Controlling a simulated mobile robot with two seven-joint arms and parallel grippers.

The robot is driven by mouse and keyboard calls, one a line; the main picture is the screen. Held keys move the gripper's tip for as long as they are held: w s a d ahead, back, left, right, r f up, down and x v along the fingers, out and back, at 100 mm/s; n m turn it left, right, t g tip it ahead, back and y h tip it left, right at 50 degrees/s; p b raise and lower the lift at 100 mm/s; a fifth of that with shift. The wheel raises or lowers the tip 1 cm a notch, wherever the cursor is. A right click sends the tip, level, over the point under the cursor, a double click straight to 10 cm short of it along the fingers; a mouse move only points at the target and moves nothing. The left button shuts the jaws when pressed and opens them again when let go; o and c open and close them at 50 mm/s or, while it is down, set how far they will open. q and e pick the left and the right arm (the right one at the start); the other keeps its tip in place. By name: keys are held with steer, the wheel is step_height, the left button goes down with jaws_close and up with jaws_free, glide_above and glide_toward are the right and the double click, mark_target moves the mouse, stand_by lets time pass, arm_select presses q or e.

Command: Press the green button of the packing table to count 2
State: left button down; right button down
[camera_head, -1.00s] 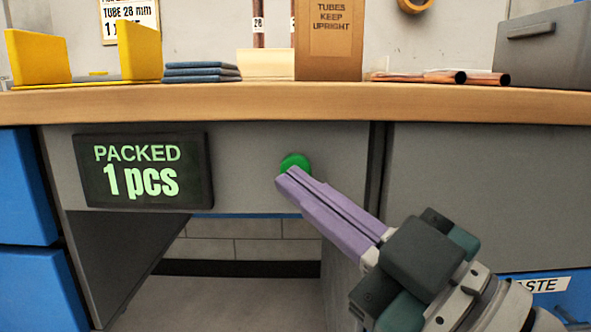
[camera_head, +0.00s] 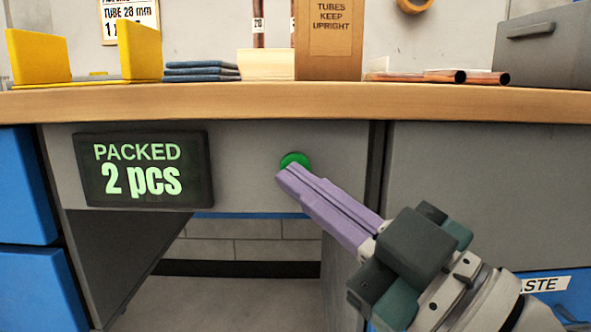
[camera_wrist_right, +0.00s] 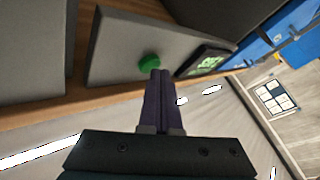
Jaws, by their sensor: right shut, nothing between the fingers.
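The green button (camera_head: 295,160) sits on the grey front panel of the packing table (camera_head: 250,102), under the wooden top. The black display (camera_head: 145,170) to its left reads "PACKED 2 pcs". My right gripper (camera_head: 283,176) is shut and empty, its purple fingers together. Its tips are at the lower edge of the button in the head view; I cannot tell whether they touch it. In the right wrist view the button (camera_wrist_right: 149,62) shows just beyond the fingertips (camera_wrist_right: 160,72). The display (camera_wrist_right: 207,62) is seen at a slant there. My left gripper is not in view.
On the table top stand a yellow holder (camera_head: 38,57), folded blue cloths (camera_head: 202,72), a cardboard box (camera_head: 329,45), copper tubes (camera_head: 445,76) and a grey case (camera_head: 545,45). Blue drawers (camera_head: 25,185) are at the left. The space below the panel is open.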

stand_by(0.5)
steer(key=shift+s+p, duration=0.5)
steer(key=shift+s, duration=0.35)
steer(key=shift+s+p, duration=1.1)
steer(key=shift+s, duration=1.4)
steer(key=shift+r, duration=0.15)
